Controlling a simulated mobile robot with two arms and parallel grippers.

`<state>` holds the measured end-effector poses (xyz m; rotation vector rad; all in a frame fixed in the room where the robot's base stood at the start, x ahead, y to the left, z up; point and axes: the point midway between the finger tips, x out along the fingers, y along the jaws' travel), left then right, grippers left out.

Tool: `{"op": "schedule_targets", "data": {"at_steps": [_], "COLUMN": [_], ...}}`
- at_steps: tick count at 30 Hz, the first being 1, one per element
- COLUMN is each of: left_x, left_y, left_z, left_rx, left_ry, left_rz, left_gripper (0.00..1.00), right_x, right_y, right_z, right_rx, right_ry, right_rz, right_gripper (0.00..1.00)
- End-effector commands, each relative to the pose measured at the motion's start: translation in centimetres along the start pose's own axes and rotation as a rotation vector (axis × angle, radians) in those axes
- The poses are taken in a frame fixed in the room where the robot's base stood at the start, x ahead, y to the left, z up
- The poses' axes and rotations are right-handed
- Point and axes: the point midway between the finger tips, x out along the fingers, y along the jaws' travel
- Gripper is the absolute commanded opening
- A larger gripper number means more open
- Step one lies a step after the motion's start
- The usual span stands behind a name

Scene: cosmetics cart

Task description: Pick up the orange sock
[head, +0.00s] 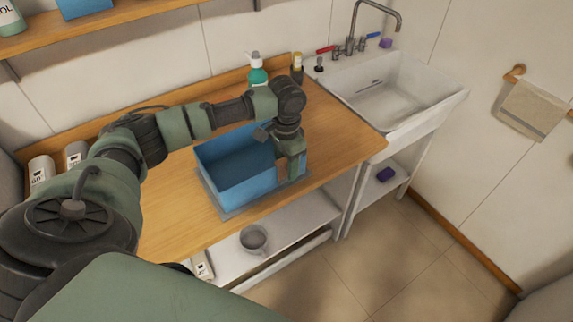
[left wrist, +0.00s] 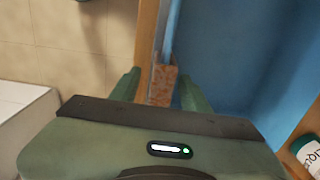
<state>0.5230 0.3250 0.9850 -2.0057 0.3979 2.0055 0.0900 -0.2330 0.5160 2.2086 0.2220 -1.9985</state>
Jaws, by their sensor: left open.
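An orange-brown speckled piece (left wrist: 162,86) shows in the left wrist view between my fingers, at the edge of a blue bin; it looks like the orange sock, but little of it shows. In the head view my gripper mostly hides that spot. The open-topped blue bin (head: 238,194) stands on the wooden counter; its blue inside fills the right of the left wrist view (left wrist: 235,55). My left gripper (head: 292,178) points down at the bin's right end. Its fingers (left wrist: 158,92) are apart, one on each side of the orange piece; contact cannot be told. My right gripper is not in view.
A green pump bottle (head: 258,75) stands behind the bin on the wooden counter (head: 165,228). A white sink (head: 390,95) is at right. A grey mug (head: 253,238) sits on the lower shelf. White bottles (head: 41,172) stand at left. The floor at right is clear.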

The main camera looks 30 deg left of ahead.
Motion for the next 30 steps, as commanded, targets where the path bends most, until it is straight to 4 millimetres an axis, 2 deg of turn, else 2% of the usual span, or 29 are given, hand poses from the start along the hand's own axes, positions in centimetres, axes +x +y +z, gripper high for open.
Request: {"op": "schedule_targets", "data": {"at_steps": [4, 11, 16, 17, 30], "left_x": [1.4, 1.6, 1.6, 1.6, 1.0], "left_y": [0.0, 0.0, 0.0, 0.0, 0.0], "left_z": [0.0, -0.1, -0.1, -0.1, -0.1], "left_rx": [0.000, 0.000, 0.000, 0.000, 0.000], "left_ry": [0.000, 0.002, 0.002, 0.002, 0.004], "left_rz": [0.000, -0.001, -0.001, 0.000, 0.000], "left_gripper": [0.46, 0.46, 0.02, 0.00, 0.00], "right_x": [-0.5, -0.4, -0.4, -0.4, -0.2], "right_y": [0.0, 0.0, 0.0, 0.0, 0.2], "right_z": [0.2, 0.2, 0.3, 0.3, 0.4], "right_rx": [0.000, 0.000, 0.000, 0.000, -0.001], "right_ry": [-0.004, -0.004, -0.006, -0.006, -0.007], "right_rz": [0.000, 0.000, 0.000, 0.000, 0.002], "right_gripper": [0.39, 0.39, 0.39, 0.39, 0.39]}}
